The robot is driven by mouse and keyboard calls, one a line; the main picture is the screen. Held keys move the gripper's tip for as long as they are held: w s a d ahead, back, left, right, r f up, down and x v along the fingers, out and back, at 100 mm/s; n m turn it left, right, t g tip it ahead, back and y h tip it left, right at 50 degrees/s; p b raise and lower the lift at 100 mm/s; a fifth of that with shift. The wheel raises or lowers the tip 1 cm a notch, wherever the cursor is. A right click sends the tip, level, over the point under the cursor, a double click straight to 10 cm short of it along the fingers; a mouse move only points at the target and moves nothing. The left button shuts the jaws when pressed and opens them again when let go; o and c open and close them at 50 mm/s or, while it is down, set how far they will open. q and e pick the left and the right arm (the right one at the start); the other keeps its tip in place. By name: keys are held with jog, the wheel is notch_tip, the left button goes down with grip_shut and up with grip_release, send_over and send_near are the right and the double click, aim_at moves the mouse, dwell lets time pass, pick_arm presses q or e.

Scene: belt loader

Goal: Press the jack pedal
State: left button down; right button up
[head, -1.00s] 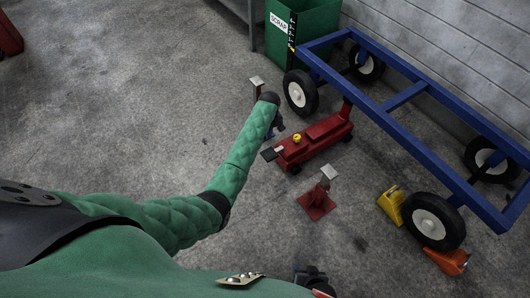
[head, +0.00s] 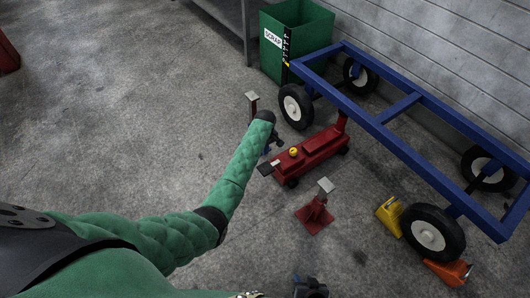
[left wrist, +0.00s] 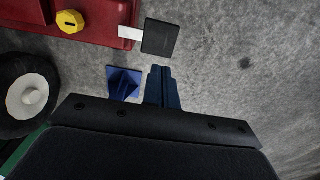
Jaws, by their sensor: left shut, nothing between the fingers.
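The red floor jack (head: 318,148) stands partly under the blue cart frame, with a yellow knob (head: 293,151) on top. Its dark pedal plate (head: 265,169) sticks out at the near left end. In the left wrist view the pedal (left wrist: 160,37) is a black plate on a pale arm. My left gripper (head: 274,140) is beside the jack, behind the pedal in the head view. In the left wrist view its blue fingers (left wrist: 162,88) are together and empty, apart from the pedal in the picture. My right gripper (head: 310,288) is cut off at the bottom edge; its fingers are unclear.
A red jack stand (head: 315,214) stands in front of the jack. Another stand (head: 252,97) is partly behind my left arm; a blue pyramid-shaped base (left wrist: 123,83) shows beside the fingers. Yellow (head: 390,217) and orange (head: 447,272) chocks flank a wheel.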

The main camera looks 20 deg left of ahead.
pick_arm(q)
jog(key=b, duration=0.2)
send_near(265, 168)
notch_tip(265, 168, down, 5)
jog(key=shift+w+f, duration=0.1)
jog(key=shift+f, duration=0.85)
